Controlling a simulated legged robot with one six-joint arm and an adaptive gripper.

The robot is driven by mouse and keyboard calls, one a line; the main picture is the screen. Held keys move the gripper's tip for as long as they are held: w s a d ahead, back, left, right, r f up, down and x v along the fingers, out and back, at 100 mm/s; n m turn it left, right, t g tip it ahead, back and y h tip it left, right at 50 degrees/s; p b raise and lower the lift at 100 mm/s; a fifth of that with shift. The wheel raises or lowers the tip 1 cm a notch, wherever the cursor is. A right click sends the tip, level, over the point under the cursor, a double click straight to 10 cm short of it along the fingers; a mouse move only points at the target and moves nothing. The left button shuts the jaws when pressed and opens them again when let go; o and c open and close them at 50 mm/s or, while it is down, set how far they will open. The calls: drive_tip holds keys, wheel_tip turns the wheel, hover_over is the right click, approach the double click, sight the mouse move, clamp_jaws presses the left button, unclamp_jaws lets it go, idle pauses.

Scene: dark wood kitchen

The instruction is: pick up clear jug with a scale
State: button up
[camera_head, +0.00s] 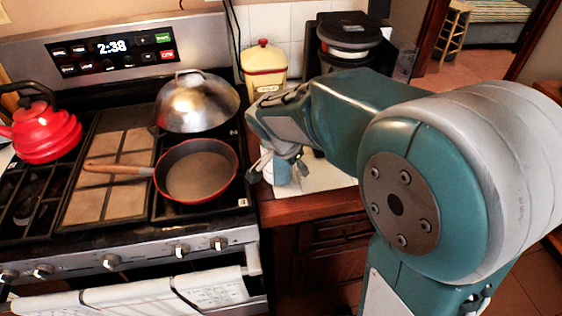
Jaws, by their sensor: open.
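A small bluish, see-through vessel (282,172), which looks like the clear jug, stands on the counter right of the stove. Its upper part is hidden by my gripper, and no scale can be made out. My gripper (284,160) is open and points down at the vessel, its fingers over or around the top. I cannot tell whether they touch it.
The stove (75,238) holds a red pan (200,175) with a wooden handle, a domed metal lid (198,100) and a red kettle (45,132). Behind my gripper are a cream canister (264,68) and a black appliance (345,38). Drawers (325,232) lie below the counter.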

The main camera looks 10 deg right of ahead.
sight(298, 174)
drive_tip(key=f, duration=0.2)
drive_tip(key=w+f, duration=0.1)
drive_tip(key=f, duration=0.1)
drive_tip(key=shift+w+f, duration=0.1)
drive_tip(key=shift+f, duration=0.3)
drive_tip(key=shift+d+f, duration=0.25)
drive_tip(key=shift+d, duration=0.35)
drive_tip(key=c, duration=0.6)
clamp_jaws()
drive_tip(key=shift+w+a, duration=0.1)
drive_tip(key=shift+a, duration=0.15)
